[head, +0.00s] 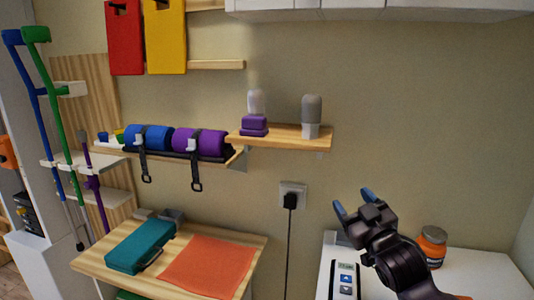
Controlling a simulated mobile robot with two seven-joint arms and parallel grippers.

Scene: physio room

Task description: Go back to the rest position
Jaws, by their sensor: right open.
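My right gripper (357,207) is at the lower right in the head view. Its two blue-tipped fingers are spread apart with nothing between them. It is above the white surface (480,275) and in front of the wall. My left gripper is not in the head view.
An orange jar (432,246) stands right of my gripper, and a device with a display (345,280) lies below it. A wooden table (215,238) holds a teal case (140,246) and an orange cloth (208,265). Shelves (290,133) with rolls are above; crutches (50,130) stand left.

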